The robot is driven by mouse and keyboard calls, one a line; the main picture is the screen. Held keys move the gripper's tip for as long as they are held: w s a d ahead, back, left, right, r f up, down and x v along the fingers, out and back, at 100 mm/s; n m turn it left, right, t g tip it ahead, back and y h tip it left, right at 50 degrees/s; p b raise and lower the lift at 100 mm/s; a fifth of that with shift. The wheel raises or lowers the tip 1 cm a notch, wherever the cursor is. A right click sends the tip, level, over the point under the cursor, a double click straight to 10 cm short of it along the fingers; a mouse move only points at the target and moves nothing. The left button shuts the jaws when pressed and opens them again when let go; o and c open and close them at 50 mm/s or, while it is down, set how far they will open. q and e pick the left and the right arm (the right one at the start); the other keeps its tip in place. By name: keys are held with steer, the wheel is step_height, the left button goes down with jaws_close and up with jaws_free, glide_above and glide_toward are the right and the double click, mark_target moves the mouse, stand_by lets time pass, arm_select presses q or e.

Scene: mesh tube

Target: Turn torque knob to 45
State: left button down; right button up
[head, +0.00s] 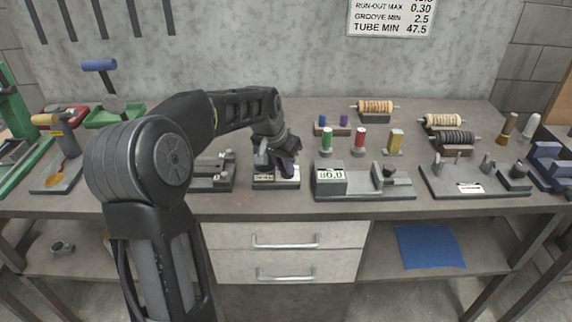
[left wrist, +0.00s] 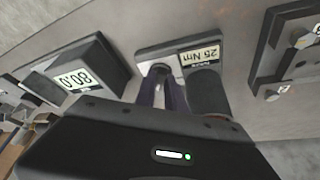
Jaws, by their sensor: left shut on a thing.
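The torque unit (head: 290,183) is a small dark plate on the bench, with a pale label reading "25 Nm" (left wrist: 200,56) in the left wrist view. My left gripper (head: 284,165) reaches down over it from above. In the left wrist view my left gripper (left wrist: 162,88) is shut on a small round grey knob (left wrist: 160,69) beside the label; the fingers hide much of it. A dark upright cylinder (left wrist: 206,90) stands right of the fingers, partly hidden by my gripper body. My right gripper is not in view.
A grey box reading "80.0" (head: 331,177) on a fixture stands close right of the torque unit. Another dark fixture (head: 211,180) stands close left. Coloured spools (head: 359,140) stand behind to the right. A sign (head: 392,17) hangs on the wall.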

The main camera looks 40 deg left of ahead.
arm_select(q)
steer(key=shift+m, duration=0.6)
steer(key=c, duration=1.4)
jaws_free()
steer(key=v, duration=0.7)
steer(key=shift+s+a+r, duration=0.2)
steer(key=shift+r, duration=0.2)
